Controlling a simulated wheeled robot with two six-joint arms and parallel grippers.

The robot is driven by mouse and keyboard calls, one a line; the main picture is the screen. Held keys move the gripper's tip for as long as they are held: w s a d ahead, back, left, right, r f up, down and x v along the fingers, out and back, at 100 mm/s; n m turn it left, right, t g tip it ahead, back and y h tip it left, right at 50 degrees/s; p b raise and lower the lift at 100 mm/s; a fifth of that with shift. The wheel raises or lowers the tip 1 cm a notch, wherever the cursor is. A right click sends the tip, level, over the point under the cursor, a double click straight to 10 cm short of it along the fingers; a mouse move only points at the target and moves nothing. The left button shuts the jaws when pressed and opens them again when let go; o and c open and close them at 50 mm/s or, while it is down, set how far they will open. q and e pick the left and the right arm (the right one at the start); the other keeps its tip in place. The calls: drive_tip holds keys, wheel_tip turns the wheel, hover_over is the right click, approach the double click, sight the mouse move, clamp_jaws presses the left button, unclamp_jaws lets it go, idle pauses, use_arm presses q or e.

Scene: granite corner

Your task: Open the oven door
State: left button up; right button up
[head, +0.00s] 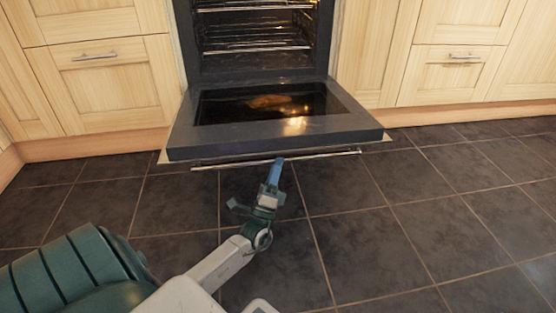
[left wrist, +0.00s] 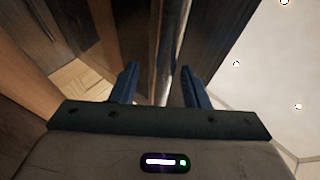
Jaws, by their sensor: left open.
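The oven door (head: 345,127) is swung down and lies about flat in front of the oven (head: 258,65), its inner glass facing up. The metal handle bar (head: 325,154) runs along the door's front edge. My left gripper (head: 277,164) is at the bar, near its middle, with blue fingers pointing at it. In the left wrist view the left gripper (left wrist: 159,78) is open, and the bar (left wrist: 166,50) runs between its fingers, seemingly without being clamped. My right gripper is not in view.
Wire racks (head: 256,48) are inside the oven cavity. Light wooden cabinets (head: 100,85) with drawers stand on both sides. The dark tiled floor (head: 420,215) is clear to the right and in front of the door.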

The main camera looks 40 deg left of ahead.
use_arm(q)
drive_tip(key=p+v, duration=0.2)
drive_tip(key=v, duration=0.7)
